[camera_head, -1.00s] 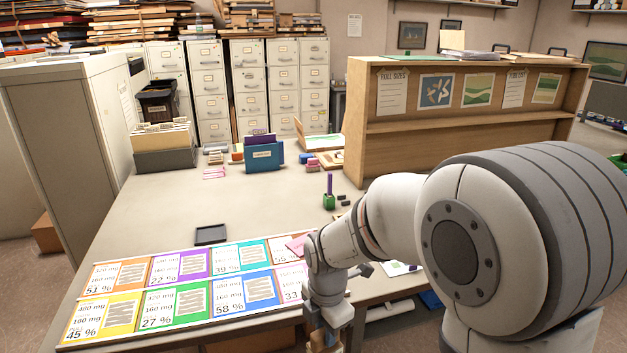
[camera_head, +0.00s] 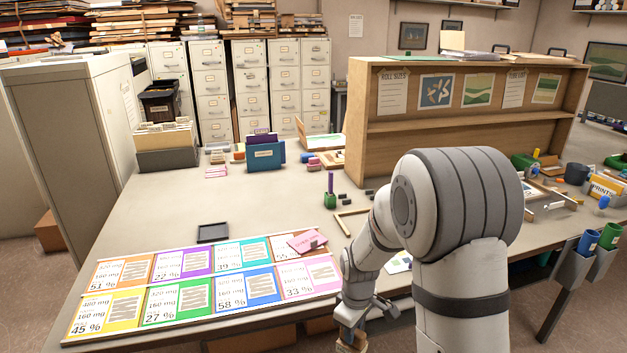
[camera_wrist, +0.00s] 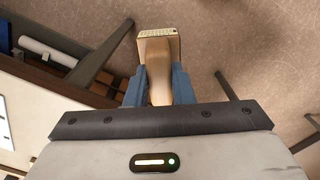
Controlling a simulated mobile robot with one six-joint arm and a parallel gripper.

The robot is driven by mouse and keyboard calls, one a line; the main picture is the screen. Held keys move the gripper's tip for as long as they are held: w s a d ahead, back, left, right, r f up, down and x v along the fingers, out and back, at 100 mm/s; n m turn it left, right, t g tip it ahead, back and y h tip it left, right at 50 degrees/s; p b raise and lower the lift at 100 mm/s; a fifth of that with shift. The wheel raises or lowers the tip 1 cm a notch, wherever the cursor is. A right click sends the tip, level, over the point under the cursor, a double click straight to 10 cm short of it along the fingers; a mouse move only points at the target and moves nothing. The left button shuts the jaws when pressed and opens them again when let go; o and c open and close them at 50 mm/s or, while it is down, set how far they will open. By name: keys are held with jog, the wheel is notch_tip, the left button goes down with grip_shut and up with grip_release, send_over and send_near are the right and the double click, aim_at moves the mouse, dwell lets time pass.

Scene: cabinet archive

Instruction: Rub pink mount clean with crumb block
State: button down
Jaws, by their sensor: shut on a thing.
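The pink mount (camera_head: 311,278), marked 33 %, lies at the right end of the front row of coloured mounts on the table's front edge. It has grey-brown streaks on it. My gripper (camera_wrist: 158,88) is shut on a tan, handled tool (camera_wrist: 158,50) with a wide, patterned end. I cannot tell whether this tool is the crumb block. In the head view my gripper is low, right of the pink mount and beyond the table's front edge, with only a bit of the tan tool showing. The wrist view shows floor beyond the tool.
A pink card (camera_head: 307,241) lies on the back row's right mount. A black tray (camera_head: 212,233) lies behind the mounts. A green holder (camera_head: 329,200) and a wooden corner piece (camera_head: 345,222) stand or lie farther back. The left middle of the table is clear.

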jog(key=w+d+f+m, duration=0.2)
jog(key=d+f+m, duration=0.4)
jog(key=m, duration=0.4)
jog(key=shift+w+f, duration=0.3)
jog(key=shift+f, duration=0.1)
jog(key=shift+a, duration=0.15)
